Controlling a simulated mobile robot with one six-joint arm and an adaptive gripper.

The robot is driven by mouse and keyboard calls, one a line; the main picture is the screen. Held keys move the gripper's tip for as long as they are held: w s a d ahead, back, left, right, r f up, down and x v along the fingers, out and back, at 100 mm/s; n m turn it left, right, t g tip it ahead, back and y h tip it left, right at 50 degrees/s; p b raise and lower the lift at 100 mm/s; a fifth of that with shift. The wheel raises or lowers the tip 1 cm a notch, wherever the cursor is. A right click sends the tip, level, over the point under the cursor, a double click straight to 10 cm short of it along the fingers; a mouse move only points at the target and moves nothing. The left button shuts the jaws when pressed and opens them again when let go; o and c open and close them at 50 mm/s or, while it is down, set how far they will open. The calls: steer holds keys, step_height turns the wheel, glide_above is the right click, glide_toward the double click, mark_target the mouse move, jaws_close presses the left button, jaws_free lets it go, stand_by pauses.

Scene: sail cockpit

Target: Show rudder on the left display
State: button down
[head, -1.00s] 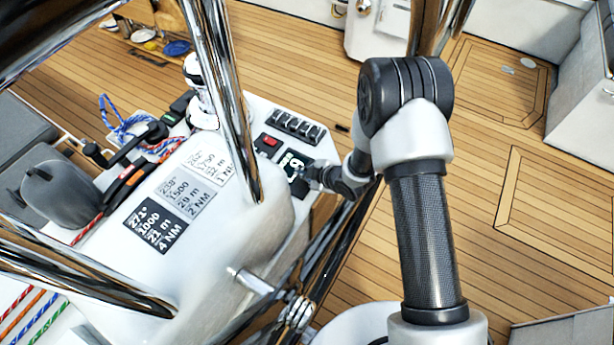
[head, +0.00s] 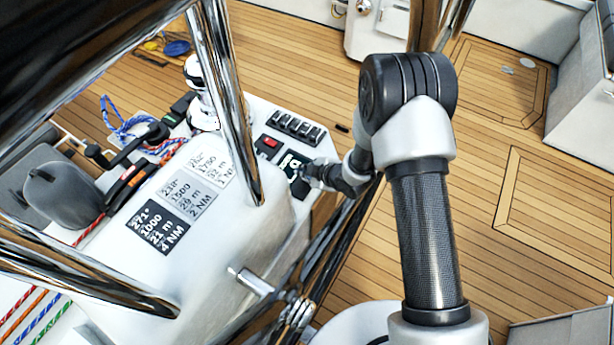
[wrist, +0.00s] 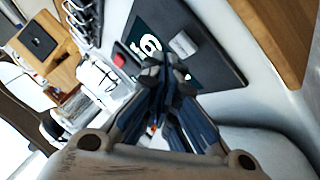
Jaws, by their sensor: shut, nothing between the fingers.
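A small dark display (head: 290,162) with pale characters sits on the white console, close to my gripper (head: 307,178). Its text is too small to read with certainty in the head view. In the wrist view a dark green display (wrist: 143,45) with a white character is partly covered by my fingers, so I cannot read what it shows. A grey button (wrist: 183,44) is on the same dark panel, just beyond the fingertips. My gripper (wrist: 165,68) is shut and empty, its tips over or against the display's near edge; contact is unclear.
A red switch (head: 267,143) and a row of black rocker switches (head: 298,127) lie beyond the display. A card with course figures (head: 156,230) lies at the console's front left. A steel tube (head: 228,110) rises left of my gripper. Teak deck (head: 480,200) is open at right.

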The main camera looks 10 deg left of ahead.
mark_target(305, 179)
steer(key=shift+r, duration=0.1)
steer(key=shift+r+p, duration=1.6)
steer(key=shift+r, duration=0.8)
steer(key=shift+r, duration=0.1)
steer(key=s+d+r+m+t+h, duration=0.1)
steer(key=d+r+m+h, duration=0.3)
steer(key=d+r, duration=0.7)
steer(key=d+r+m+t+h, duration=0.15)
steer(key=d+r+m, duration=0.5)
steer(key=r, duration=0.75)
steer(key=s+d+r+m+g+h, duration=0.1)
steer(key=s+d+r+m, duration=0.1)
steer(key=s+d+r, duration=0.3)
steer(key=s+d+r+m+g+h, duration=0.1)
steer(key=s+d+r+m, duration=0.15)
steer(key=s, duration=0.35)
steer(key=s+d+r+m+g, duration=0.1)
steer(key=s+m, duration=0.3)
steer(key=s, duration=1.2)
steer(key=shift+s+r, duration=0.2)
steer(key=shift+r, duration=0.1)
